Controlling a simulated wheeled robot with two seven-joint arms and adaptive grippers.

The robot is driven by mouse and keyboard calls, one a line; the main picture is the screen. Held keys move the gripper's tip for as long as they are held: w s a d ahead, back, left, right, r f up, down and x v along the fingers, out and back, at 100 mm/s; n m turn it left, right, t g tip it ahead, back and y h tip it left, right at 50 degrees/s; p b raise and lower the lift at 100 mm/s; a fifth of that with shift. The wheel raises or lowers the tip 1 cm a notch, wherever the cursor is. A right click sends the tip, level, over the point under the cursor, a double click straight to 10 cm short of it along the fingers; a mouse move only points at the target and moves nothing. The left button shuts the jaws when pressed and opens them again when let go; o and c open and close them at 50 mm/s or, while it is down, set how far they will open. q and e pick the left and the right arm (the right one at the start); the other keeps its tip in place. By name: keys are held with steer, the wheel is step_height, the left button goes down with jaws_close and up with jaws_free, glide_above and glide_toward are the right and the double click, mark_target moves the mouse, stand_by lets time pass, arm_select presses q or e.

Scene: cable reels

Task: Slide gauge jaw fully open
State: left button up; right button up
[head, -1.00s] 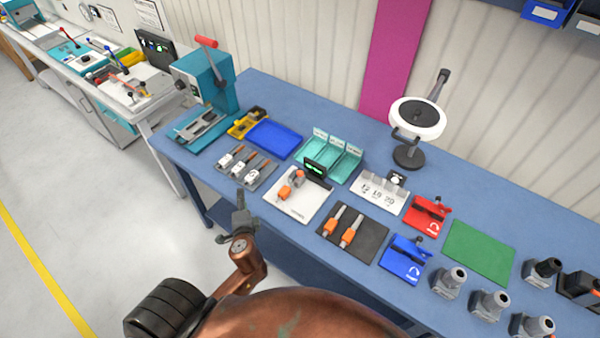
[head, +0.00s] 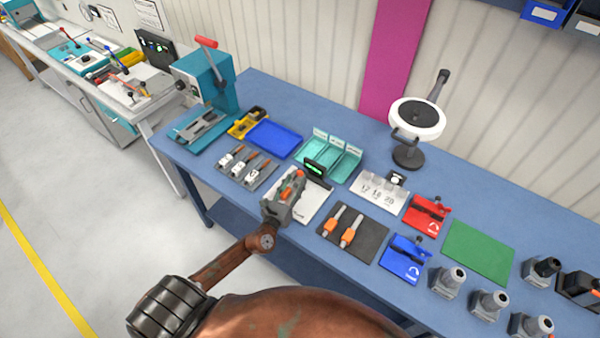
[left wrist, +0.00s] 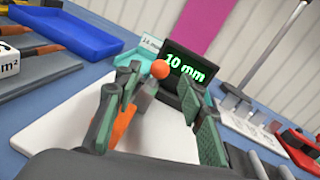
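The gauge sits on a white board (head: 312,204) on the blue bench. It has grey and orange parts, with an orange knob (left wrist: 160,69) beyond my fingers in the left wrist view. Its black display (head: 316,168) reads "10 mm" in green in the left wrist view (left wrist: 186,74). My left gripper (head: 290,186) is over the board, its fingers apart on either side of the gauge's orange part (left wrist: 124,122). Whether a finger touches it I cannot tell. The gripper hides much of the gauge. My right gripper is not in view.
A grey rack (head: 246,166) of orange-handled tools and a blue tray (head: 275,138) lie left of the board. A dark mat (head: 352,231) with two orange-banded tools lies to the right. Teal bins (head: 345,165) stand behind the display.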

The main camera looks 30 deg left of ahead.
mark_target(298, 175)
arm_select(q)
steer(key=shift+w+a, duration=0.15)
steer(key=shift+w, duration=1.2)
steer(key=shift+w+a, duration=0.15)
steer(key=shift+w, duration=1.2)
steer(key=shift+c, duration=0.4)
jaws_close()
